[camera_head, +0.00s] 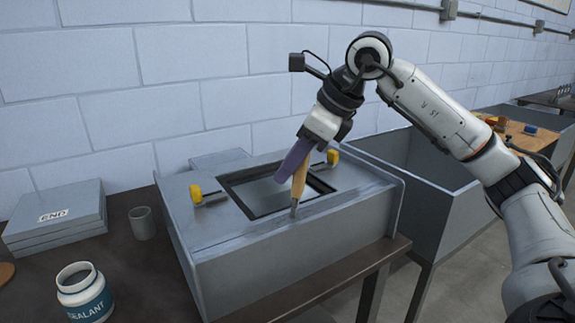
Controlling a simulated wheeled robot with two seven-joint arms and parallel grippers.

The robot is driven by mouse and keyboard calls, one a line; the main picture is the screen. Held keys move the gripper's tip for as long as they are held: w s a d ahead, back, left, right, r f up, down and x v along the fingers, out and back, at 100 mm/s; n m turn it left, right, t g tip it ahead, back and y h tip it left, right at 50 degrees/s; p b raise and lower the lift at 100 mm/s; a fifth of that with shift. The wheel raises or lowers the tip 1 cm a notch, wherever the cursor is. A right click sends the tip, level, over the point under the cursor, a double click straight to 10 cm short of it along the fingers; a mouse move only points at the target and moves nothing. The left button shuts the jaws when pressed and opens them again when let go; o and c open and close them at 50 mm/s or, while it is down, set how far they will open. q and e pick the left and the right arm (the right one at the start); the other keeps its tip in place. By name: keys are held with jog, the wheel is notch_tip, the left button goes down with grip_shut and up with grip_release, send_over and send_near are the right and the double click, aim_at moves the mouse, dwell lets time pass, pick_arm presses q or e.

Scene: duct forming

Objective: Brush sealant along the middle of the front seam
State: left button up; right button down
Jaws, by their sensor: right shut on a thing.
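My right gripper (312,142) is shut on a brush (300,180) with a wooden handle, above the grey duct box (260,245). The brush points down and its tip is at the top front edge of the box, near the front side of the rectangular opening (277,187). I cannot tell whether the bristles touch the seam. An open white sealant jar (86,297) with a blue label stands at the table's front left. My left gripper is not in view.
Stacked grey panels marked END (58,218) and a grey cup (142,223) stand left of the box. Yellow clamps (196,194) sit on the box top. A large open grey bin (420,180) is to the right.

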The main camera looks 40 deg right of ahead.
jog(key=shift+d, duration=0.1)
jog(key=shift+s+d+f+b, duration=0.1)
jog(key=shift+s+d+b, duration=0.15)
jog(key=shift+d, duration=0.45)
jog(key=shift+s+d, duration=0.15)
jog(key=shift+d, duration=0.65)
jog(key=shift+d+b, duration=0.1)
jog(key=shift+b, duration=0.2)
jog(key=shift+s+d+b, duration=0.2)
jog(key=shift+d+b, duration=0.05)
jog(key=shift+d, duration=0.4)
jog(key=shift+s+d+b, duration=0.15)
jog(key=shift+d+b, duration=0.05)
jog(key=shift+d, duration=0.45)
jog(key=shift+f, duration=0.1)
